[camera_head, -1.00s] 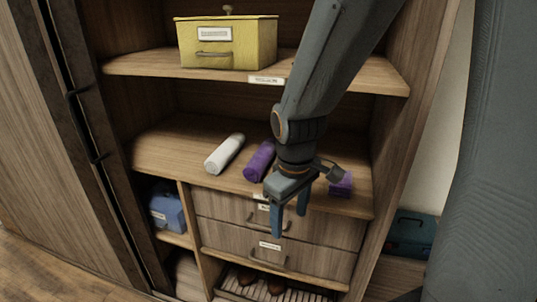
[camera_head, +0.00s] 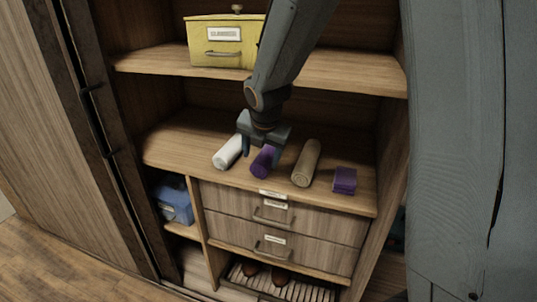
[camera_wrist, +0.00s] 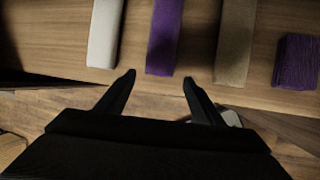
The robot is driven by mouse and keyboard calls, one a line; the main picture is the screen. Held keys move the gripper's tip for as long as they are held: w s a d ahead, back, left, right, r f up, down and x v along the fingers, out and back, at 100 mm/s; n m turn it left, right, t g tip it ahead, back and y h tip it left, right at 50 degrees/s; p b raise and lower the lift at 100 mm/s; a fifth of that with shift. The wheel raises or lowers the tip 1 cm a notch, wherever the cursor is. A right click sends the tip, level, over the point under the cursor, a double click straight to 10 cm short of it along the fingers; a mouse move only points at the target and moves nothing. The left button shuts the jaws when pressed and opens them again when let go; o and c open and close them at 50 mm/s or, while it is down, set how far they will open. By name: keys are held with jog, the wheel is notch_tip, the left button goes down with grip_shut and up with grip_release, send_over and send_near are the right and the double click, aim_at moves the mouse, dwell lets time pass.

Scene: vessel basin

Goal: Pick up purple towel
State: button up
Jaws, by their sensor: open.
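The purple towel (camera_head: 264,161) is a rolled cylinder on the middle shelf, between a white roll and a beige roll. It also shows in the wrist view (camera_wrist: 165,38), running away from my gripper. My gripper (camera_head: 261,158) is open and empty. In the head view it overlaps the purple towel and hides part of it. In the wrist view the fingertips (camera_wrist: 158,77) lie just short of the towel's near end, one to each side of it. I see no contact.
A white roll (camera_head: 228,151) lies left of the towel and a beige roll (camera_head: 306,163) right of it. A folded purple cloth (camera_head: 344,181) lies further right. The upper shelf holds a yellow box (camera_head: 224,43). Drawers (camera_head: 270,206) sit below the shelf's front edge.

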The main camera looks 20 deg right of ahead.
aim_at(260, 162)
jog(key=x, duration=0.6)
jog(key=shift+w+f, duration=0.25)
jog(key=shift+w, duration=0.2)
jog(key=c, duration=0.9)
jog(key=shift+o, duration=0.2)
jog(key=shift+r, duration=0.1)
